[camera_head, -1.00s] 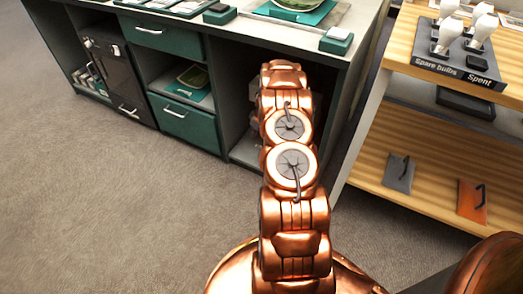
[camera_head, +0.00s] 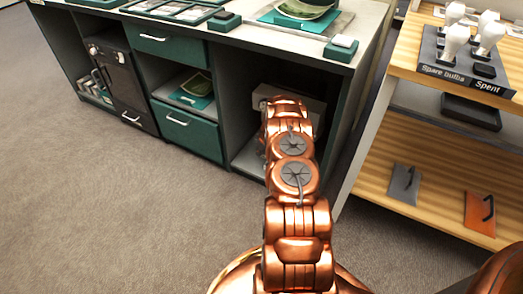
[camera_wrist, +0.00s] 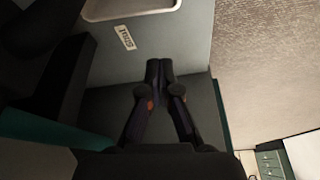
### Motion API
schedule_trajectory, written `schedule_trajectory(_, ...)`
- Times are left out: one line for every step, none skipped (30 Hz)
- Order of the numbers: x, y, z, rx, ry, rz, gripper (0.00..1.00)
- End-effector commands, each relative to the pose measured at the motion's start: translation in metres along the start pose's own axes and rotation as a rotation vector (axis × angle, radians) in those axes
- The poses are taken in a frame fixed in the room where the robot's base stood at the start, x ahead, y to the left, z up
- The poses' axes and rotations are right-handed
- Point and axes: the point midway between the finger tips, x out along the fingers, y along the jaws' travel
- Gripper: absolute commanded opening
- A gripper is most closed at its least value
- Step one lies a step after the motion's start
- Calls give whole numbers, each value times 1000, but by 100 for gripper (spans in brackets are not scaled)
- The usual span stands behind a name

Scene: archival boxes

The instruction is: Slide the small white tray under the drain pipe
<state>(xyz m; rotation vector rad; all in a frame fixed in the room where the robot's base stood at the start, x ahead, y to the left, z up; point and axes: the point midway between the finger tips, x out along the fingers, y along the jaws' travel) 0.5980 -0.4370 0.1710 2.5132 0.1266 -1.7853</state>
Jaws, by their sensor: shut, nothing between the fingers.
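My gripper (camera_wrist: 159,72) shows in the wrist view with its dark fingers together and nothing between them. It is over the grey floor of an open cabinet bay. A shallow pale tray-like thing (camera_wrist: 130,9) is cut off by the top edge of the wrist view, beyond the fingertips and apart from them. A small white label (camera_wrist: 126,37) lies near it; its print is hard to read. In the head view my copper arm reaches into the bay and hides the gripper. A pale boxy thing (camera_head: 312,104) shows behind the arm there. I cannot make out the drain pipe.
The teal cabinet (camera_head: 338,107) has side walls around the bay and a counter above. Drawers (camera_head: 187,133) and a dark safe-like door (camera_head: 122,85) are to the left. A wooden shelf unit (camera_head: 440,205) with bulbs on top stands right. Open carpet lies in front.

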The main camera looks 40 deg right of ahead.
Motion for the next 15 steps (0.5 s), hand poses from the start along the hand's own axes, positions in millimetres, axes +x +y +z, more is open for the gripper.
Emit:
schedule_trajectory(7,0,0,-1,1,1,0)
schedule_trajectory(9,0,0,0,1,2,0)
schedule_trajectory(12,1,-1,-1,2,2,0)
schedule_trajectory(15,1,-1,-1,2,3,0)
schedule_trajectory(17,1,-1,-1,2,3,0)
schedule_trajectory(20,1,-1,-2,2,3,0)
schedule_trajectory(22,1,-1,-2,2,3,0)
schedule_trajectory(25,1,0,-2,1,2,0)
schedule_trajectory(28,0,0,-2,1,2,0)
schedule_trajectory(30,0,0,-1,0,1,0)
schedule_trajectory(32,0,0,-1,0,1,0)
schedule_trajectory(33,0,1,0,0,1,0)
schedule_trajectory(31,1,3,1,0,1,0)
schedule_trajectory(30,1,4,0,1,1,0)
schedule_trajectory(29,1,5,1,2,1,0)
